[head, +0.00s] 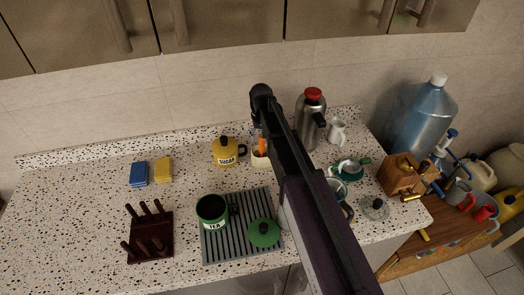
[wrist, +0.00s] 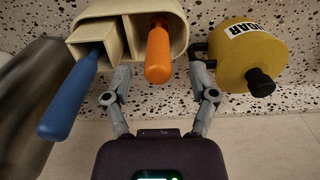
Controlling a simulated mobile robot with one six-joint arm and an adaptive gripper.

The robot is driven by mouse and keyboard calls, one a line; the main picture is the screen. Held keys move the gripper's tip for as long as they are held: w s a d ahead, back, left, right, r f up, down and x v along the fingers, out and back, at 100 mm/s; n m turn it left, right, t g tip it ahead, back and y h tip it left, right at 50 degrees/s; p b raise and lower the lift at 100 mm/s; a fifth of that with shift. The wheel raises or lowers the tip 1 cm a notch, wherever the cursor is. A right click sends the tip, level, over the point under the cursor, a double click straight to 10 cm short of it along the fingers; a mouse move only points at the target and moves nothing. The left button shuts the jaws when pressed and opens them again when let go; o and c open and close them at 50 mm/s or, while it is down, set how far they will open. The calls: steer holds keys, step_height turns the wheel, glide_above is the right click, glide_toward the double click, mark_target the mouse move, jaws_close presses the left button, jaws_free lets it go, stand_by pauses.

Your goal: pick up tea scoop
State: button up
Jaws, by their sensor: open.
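Two handled utensils stand in a beige two-part holder (wrist: 119,14): one with an orange handle (wrist: 158,52) in the larger compartment, one with a blue handle (wrist: 70,95) in the smaller square one. Their lower ends are hidden in the holder, so I cannot tell by shape which is the tea scoop. My gripper (wrist: 161,72) is open and empty, its fingers on either side of the orange handle and apart from it. In the head view the orange handle (head: 262,144) shows just left of my arm, which hides most of my gripper.
The yellow sugar pot (wrist: 250,55) stands close beside the holder, near one finger; it also shows in the head view (head: 226,153). A steel flask with a red lid (head: 311,120) stands right of my arm. A green tea pot (head: 212,211) stands on a ridged mat (head: 220,250) in front.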

mark_target(262, 146)
steer(key=shift+d+f+b, duration=0.1)
steer(key=shift+f+b, duration=2.45)
steer(key=shift+f, duration=0.05)
steer(key=c, duration=1)
